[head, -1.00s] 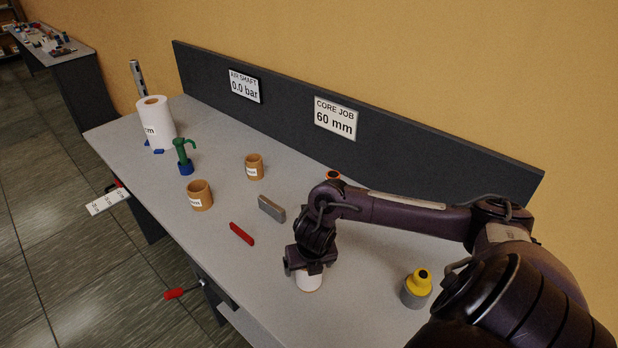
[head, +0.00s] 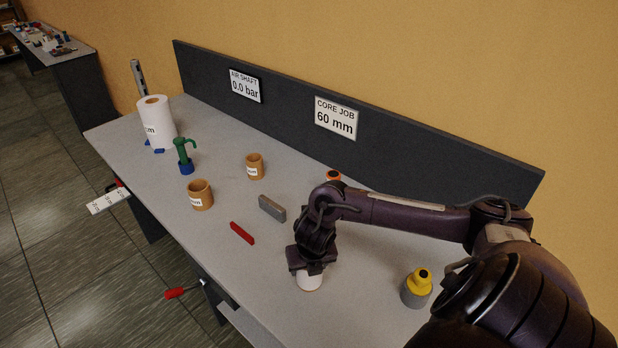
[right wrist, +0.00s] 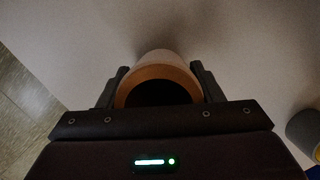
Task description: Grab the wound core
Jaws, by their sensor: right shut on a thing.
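The wound core (head: 309,281) is a short white roll with a brown tube inside, near the front edge of the table. My right gripper (head: 312,268) is above it with its fingers down on either side of it. In the right wrist view the core (right wrist: 158,66) sits between the two fingers of the gripper (right wrist: 158,88), with its brown rim and dark hollow facing the camera. The gripper is shut on the core. The gripper hides the core's top in the head view. My left gripper is not in view.
Left on the grey table (head: 225,225) are a large white roll (head: 157,122), a green-and-blue tool (head: 184,158), two brown cores (head: 200,196) (head: 254,168), a grey block (head: 271,208) and a red bar (head: 242,233). A yellow-topped grey container (head: 416,290) stands right. A dark panel (head: 290,110) backs the table.

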